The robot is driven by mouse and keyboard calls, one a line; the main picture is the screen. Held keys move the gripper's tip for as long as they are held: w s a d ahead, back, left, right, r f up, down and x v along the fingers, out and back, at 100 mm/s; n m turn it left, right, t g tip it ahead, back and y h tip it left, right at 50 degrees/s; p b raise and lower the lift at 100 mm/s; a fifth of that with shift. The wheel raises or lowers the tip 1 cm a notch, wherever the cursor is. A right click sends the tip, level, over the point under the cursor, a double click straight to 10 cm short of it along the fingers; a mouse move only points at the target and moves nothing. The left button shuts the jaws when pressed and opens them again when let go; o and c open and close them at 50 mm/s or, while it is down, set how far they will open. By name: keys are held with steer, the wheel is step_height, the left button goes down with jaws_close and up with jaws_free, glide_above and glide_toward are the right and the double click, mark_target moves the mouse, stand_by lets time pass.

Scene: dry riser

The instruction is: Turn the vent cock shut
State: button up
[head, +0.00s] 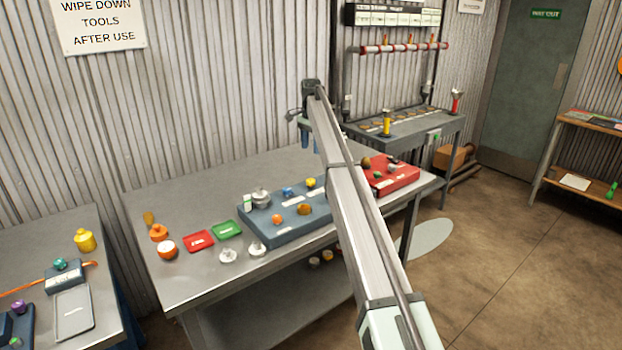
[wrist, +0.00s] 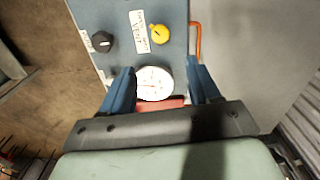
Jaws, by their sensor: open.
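In the wrist view a yellow knob (wrist: 160,34), which looks like the vent cock, sits on a blue-grey panel (wrist: 113,11). A white label (wrist: 138,31) that seems to read VENT is beside it. My gripper (wrist: 160,66) is open, its two blue fingers spread over the panel with nothing between them gripped. The yellow knob lies beyond the fingertips in the picture, apart from them. In the head view my gripper (head: 304,134) hangs above the back of the table.
A white round gauge (wrist: 153,83) shows between the fingers. A black knob (wrist: 103,41) is on the panel's left, and an orange handle (wrist: 196,42) at its right edge. The metal table (head: 190,283) holds a blue block (head: 288,235) and a red block (head: 398,182) with knobs.

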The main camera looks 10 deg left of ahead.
mark_target(311, 180)
step_height(311, 180, down, 14)
steer(key=m, duration=0.2)
steer(key=shift+r+m, duration=0.1)
steer(key=shift+m, duration=0.2)
stand_by(0.4)
steer(key=shift+c, duration=0.4)
steer(key=c, duration=1)
steer(key=shift+o, duration=0.2)
